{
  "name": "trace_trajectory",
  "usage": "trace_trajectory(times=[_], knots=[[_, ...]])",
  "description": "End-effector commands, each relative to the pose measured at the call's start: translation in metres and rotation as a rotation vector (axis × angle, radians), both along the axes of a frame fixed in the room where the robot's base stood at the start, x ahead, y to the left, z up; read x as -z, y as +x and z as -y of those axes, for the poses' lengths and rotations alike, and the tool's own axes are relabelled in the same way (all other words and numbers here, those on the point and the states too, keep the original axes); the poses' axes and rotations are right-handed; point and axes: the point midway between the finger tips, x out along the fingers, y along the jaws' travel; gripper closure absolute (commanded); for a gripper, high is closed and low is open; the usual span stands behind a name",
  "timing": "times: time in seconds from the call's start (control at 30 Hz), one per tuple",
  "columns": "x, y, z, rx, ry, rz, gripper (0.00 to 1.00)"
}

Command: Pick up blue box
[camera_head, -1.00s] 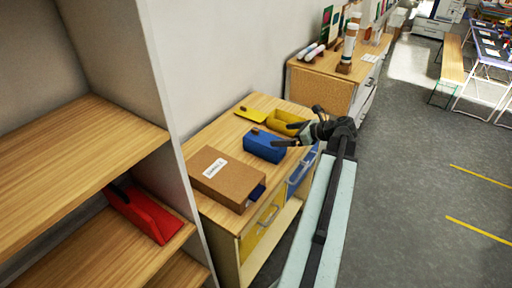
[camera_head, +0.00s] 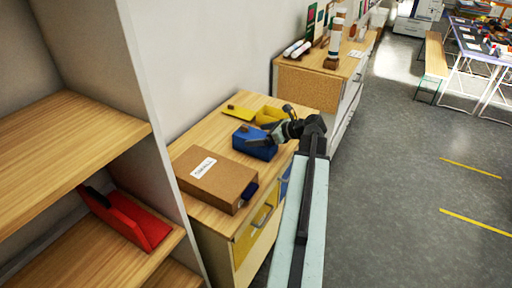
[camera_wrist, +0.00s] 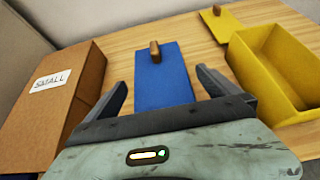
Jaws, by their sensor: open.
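The blue box (camera_head: 256,149) stands on the wooden cabinet top, between a cardboard box and a yellow box. In the wrist view its blue lid (camera_wrist: 163,77) with a small brown knob (camera_wrist: 154,50) shows between my jaws. My gripper (camera_head: 270,137) is over the near right part of the blue box in the head view. In the wrist view my gripper (camera_wrist: 160,88) is open, one finger on each side of the blue box. Its near end is hidden behind my gripper body. I cannot tell whether the fingers touch it.
A cardboard box (camera_head: 217,180) labelled SMALL (camera_wrist: 50,81) stands close on the left. An open yellow box (camera_wrist: 272,75) stands close on the right, its yellow lid (camera_wrist: 221,23) beside it.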

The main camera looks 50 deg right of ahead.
Motion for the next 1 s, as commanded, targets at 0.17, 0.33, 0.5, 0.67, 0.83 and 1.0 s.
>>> trace_trajectory(times=[0.17, 0.33, 0.5, 0.67, 0.83, 1.0], knots=[[0.013, 0.020, -0.004, 0.000, -0.001, 0.000, 0.00], [0.011, 0.019, -0.004, 0.001, 0.000, 0.000, 0.03], [0.011, 0.018, -0.004, 0.001, 0.000, 0.000, 0.50], [0.011, 0.018, -0.004, 0.001, 0.000, 0.000, 0.88], [0.010, 0.018, -0.004, 0.002, -0.001, 0.000, 0.88], [0.004, 0.018, -0.004, 0.002, -0.001, 0.000, 0.88]])
